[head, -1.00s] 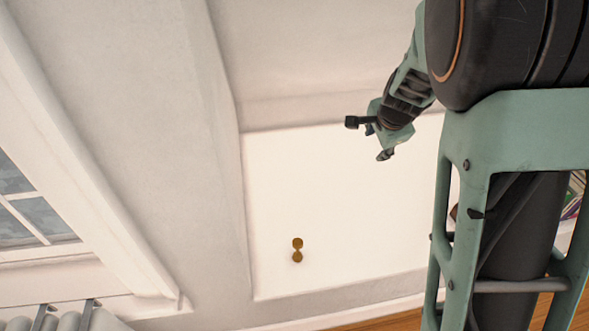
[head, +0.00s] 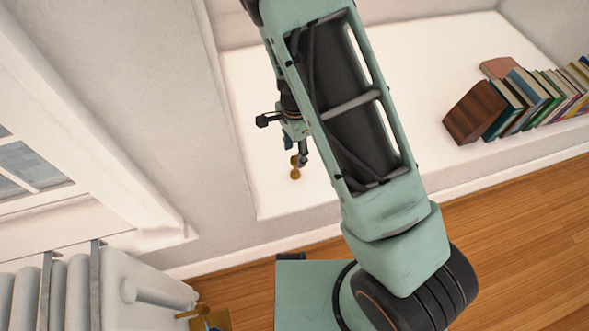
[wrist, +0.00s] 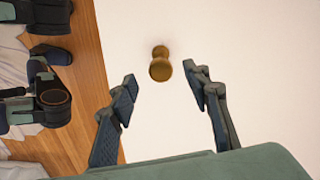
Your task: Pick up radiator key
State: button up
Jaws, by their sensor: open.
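A small brass-coloured piece (head: 295,174) with two rounded ends and a narrow waist lies on the white ledge. It is the only thing I see that could be the radiator key, though its shape does not make this certain. My gripper (head: 296,152) is close above it in the head view, overlapping its upper end. In the wrist view the brass piece (wrist: 160,68) sits just beyond the fingertips of my gripper (wrist: 162,82), about midway between them. The fingers are spread and empty. I cannot tell the exact height between them and the piece.
The white ledge (head: 390,80) is bare around the piece. A row of leaning books (head: 530,100) and a brown block (head: 475,112) stand at its right. A white radiator (head: 130,285) is at lower left, with a brownish box (head: 218,318) beside it. A wooden floor (head: 510,225) lies below.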

aim_at(295, 159)
notch_tip(295, 159, down, 6)
jog(key=shift+w+r+b, duration=0.1)
jog(key=shift+b, duration=0.85)
jog(key=shift+c, duration=0.6)
grip_shut()
jog(key=shift+r, duration=0.65)
jog(key=s+d+r+p, duration=0.4)
jog(key=s+r, duration=0.7)
jog(key=s, duration=0.2)
jog(key=shift+s+r+p, duration=0.3)
jog(key=shift+r+p, duration=0.05)
